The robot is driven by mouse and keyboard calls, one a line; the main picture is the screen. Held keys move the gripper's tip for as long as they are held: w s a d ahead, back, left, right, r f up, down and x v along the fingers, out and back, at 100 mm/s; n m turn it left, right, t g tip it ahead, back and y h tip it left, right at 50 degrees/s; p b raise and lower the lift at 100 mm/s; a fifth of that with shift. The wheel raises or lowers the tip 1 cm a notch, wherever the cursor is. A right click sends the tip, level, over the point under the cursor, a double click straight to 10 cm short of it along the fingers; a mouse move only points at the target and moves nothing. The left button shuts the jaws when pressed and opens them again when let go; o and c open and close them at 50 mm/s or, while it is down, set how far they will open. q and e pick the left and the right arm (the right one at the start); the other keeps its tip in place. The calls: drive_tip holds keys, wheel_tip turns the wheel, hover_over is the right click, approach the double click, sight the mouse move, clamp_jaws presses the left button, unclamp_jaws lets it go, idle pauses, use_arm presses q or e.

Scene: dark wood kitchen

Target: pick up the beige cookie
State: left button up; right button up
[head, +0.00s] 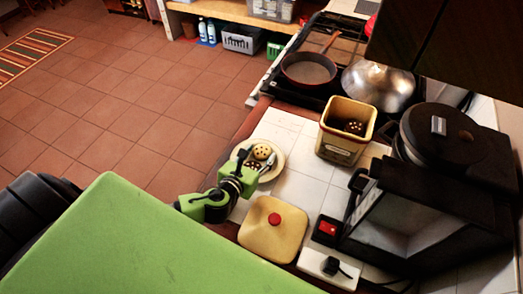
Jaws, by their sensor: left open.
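A beige cookie with dark chips (262,151) lies on a pale plate (279,168) at the left edge of the white tiled counter. A second, darker-looking cookie (253,166) is beside it on the plate, partly hidden by my gripper. My left gripper (255,163) is open over the near side of the plate, its fingers pointing toward the cookies. One finger is left of the beige cookie and the other is to its lower right. I cannot tell whether either finger touches a cookie. My right gripper is not in view.
An open beige canister (340,150) with a dark cookie (354,127) inside stands right of the plate. Its square lid with a red knob (268,240) lies nearer. A black oven-like appliance (425,215) fills the right. The stove holds a pan (309,69).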

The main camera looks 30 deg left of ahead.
sight(257, 155)
use_arm(q)
drive_tip(key=shift+f, duration=0.2)
drive_tip(key=c, duration=0.6)
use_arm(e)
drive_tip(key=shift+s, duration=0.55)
use_arm(q)
drive_tip(key=shift+w+r, duration=0.1)
drive_tip(key=shift+r, duration=0.5)
drive_tip(key=r, duration=0.2)
drive_tip(key=shift+w+a+r, duration=0.15)
drive_tip(key=shift+a+r, duration=0.2)
drive_tip(key=shift+r, duration=0.05)
drive_tip(key=w+a+r+b, duration=0.3)
drive_tip(key=w+a+r, duration=0.2)
drive_tip(key=a+r, duration=0.4)
drive_tip(key=a, duration=0.3)
drive_tip(key=shift+a, duration=0.15)
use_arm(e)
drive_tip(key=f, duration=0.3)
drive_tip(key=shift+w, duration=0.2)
